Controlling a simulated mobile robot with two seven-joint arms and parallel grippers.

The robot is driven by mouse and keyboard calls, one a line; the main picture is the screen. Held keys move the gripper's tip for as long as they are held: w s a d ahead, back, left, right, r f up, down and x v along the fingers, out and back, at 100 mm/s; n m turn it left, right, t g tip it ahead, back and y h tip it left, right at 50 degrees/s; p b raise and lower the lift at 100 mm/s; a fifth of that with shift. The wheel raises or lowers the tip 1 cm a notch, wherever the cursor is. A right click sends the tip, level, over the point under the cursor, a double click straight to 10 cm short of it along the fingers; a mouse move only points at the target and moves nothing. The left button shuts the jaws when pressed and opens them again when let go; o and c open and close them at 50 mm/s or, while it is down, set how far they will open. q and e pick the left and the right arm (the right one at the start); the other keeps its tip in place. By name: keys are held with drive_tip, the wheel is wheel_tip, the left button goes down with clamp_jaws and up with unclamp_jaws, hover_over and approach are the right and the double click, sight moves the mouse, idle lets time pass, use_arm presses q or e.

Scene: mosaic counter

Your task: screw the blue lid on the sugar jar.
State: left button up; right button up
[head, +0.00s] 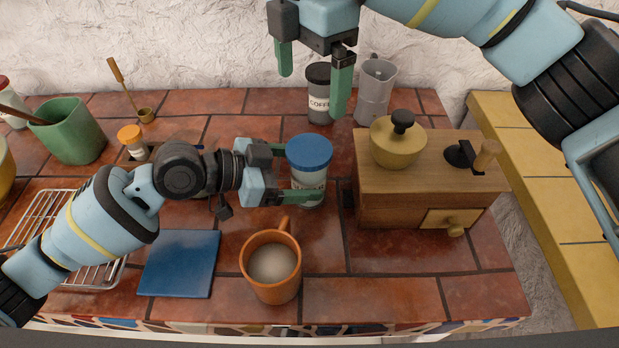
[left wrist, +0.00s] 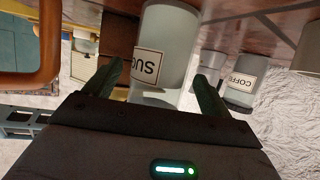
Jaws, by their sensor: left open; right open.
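The sugar jar (head: 308,184) stands upright on the tiled counter, with the round blue lid (head: 309,151) resting on its top. I cannot tell whether the lid is threaded on. My left gripper (head: 300,174) is open, with its green fingers on either side of the jar body, below the lid. In the left wrist view, which is upside down, the jar (left wrist: 172,45) with its partly visible label stands between the two spread fingers (left wrist: 160,88). I cannot tell whether they touch it. My right gripper (head: 313,92) is open and empty, with fingers pointing down, above and behind the jar.
A wooden coffee grinder (head: 400,193) stands right of the jar, and an orange mug (head: 271,280) in front. The coffee jar (head: 319,101) and a moka pot (head: 375,93) stand behind. A blue board (head: 179,264) and a wire rack (head: 92,270) lie at the left.

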sight(291, 173)
use_arm(q)
drive_tip(key=v, duration=0.5)
drive_tip(key=shift+a+f+b, duration=0.1)
drive_tip(key=shift+a+b, duration=0.1)
drive_tip(key=shift+b, duration=0.2)
drive_tip(key=shift+s+a+r, duration=0.25)
drive_tip(key=shift+a+r, duration=0.1)
drive_tip(key=shift+a, duration=0.1)
use_arm(e)
drive_tip(key=shift+w+f, duration=0.2)
drive_tip(key=shift+f, duration=1)
